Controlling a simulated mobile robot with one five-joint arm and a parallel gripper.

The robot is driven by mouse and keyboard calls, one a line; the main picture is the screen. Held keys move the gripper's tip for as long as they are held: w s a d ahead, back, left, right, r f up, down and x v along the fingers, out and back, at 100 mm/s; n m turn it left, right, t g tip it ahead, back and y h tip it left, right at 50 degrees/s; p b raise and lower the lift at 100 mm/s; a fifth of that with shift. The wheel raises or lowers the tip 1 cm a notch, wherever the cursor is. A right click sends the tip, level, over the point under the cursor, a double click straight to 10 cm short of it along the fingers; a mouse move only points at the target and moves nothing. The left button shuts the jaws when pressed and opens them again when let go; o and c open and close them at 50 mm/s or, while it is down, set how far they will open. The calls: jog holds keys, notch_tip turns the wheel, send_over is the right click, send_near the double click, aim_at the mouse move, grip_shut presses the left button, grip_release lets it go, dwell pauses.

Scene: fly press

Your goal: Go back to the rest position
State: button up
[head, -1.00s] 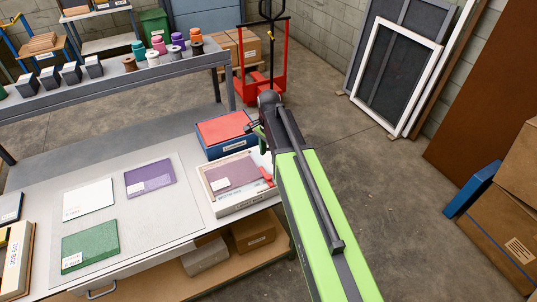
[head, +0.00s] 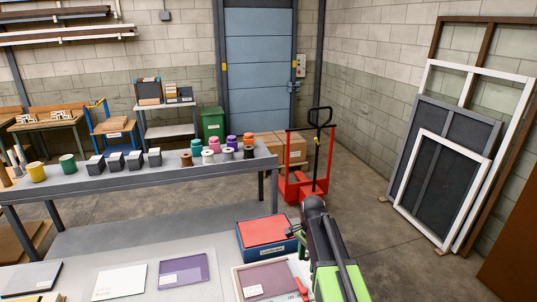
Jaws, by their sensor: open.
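My green and black arm rises from the bottom edge, right of centre, to a dark joint. My gripper (head: 291,232) shows small and dark just left of that joint, by the right edge of the blue box with the red top (head: 266,234). It is open, and I see nothing held in it. Its fingertips are hard to make out, and the arm hides part of the area behind it.
A grey workbench (head: 205,283) in front bears a purple sheet (head: 184,270), a white sheet (head: 119,282) and a shallow tray (head: 238,281). A shelf (head: 120,178) holds spools and blocks. A red pallet truck (head: 297,185) stands behind my arm. Framed screens (head: 440,190) lean at right; floor between is clear.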

jog(key=s+f+n+b, duration=1)
jog(key=s+f+n, duration=0.2)
jog(key=s, duration=0.1)
jog(key=shift+s+a, duration=0.15)
jog(key=shift+a, duration=0.05)
jog(key=shift+f, duration=0.1)
jog(key=shift+c, duration=0.3)
